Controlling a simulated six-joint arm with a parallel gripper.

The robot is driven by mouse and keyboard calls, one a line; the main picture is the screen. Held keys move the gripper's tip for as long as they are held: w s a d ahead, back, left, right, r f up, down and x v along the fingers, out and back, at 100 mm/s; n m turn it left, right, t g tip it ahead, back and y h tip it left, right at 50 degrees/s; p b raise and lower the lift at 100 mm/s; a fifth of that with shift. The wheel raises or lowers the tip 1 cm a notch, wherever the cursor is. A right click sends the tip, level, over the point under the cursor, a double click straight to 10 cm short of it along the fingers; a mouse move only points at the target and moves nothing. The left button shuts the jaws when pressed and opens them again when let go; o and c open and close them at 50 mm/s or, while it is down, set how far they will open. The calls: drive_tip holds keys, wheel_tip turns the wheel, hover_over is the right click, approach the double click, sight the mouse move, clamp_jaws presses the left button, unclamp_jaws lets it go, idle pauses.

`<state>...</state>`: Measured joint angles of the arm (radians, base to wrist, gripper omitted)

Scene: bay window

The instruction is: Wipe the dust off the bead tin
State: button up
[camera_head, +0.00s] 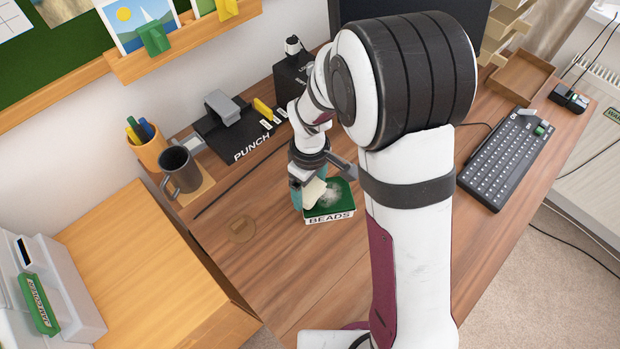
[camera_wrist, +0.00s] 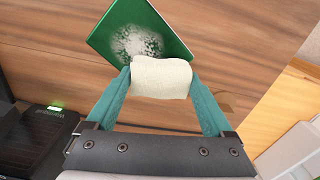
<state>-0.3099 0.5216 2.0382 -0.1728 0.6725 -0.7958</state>
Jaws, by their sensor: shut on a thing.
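The bead tin (camera_head: 330,203) is a green box labelled "BEADS" on the wooden desk. A whitish patch of dust (camera_wrist: 137,44) lies on its green lid, and the tin also shows at the top of the wrist view (camera_wrist: 172,28). My gripper (camera_head: 310,196) is shut on a cream-coloured cloth or sponge (camera_wrist: 161,77), held between its two teal fingers. In the head view the cream pad (camera_head: 314,193) is at the tin's left edge, beside the dust. I cannot tell whether it touches the lid.
A black punch (camera_head: 228,128), a dark mug (camera_head: 181,171) and a pen pot (camera_head: 150,148) stand along the back left of the desk. A keyboard (camera_head: 502,158) lies to the right. The desk in front of and left of the tin is mostly clear.

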sight(342, 192)
drive_tip(key=shift+d+f, duration=0.25)
drive_tip(key=shift+f, duration=0.2)
drive_tip(key=shift+c, duration=0.6)
drive_tip(key=shift+w+d, duration=0.1)
drive_tip(key=shift+d, duration=0.25)
drive_tip(key=shift+c, duration=0.7)
drive_tip(key=shift+w+d+f, duration=0.1)
drive_tip(key=shift+w+d, duration=0.1)
drive_tip(key=shift+d, duration=0.8)
drive_tip(key=shift+w+d+r, duration=0.1)
drive_tip(key=shift+w+d, duration=0.1)
drive_tip(key=shift+d, duration=0.8)
drive_tip(key=shift+w+d+f, duration=0.1)
drive_tip(key=shift+w+d, duration=0.1)
drive_tip(key=shift+d, duration=0.8)
drive_tip(key=shift+s+a, duration=0.25)
drive_tip(key=shift+a, duration=0.9)
drive_tip(key=shift+s+a, duration=0.2)
drive_tip(key=shift+a, duration=1)
drive_tip(key=shift+s+a, duration=0.25)
drive_tip(key=shift+a, duration=1.05)
drive_tip(key=shift+r, duration=4.15)
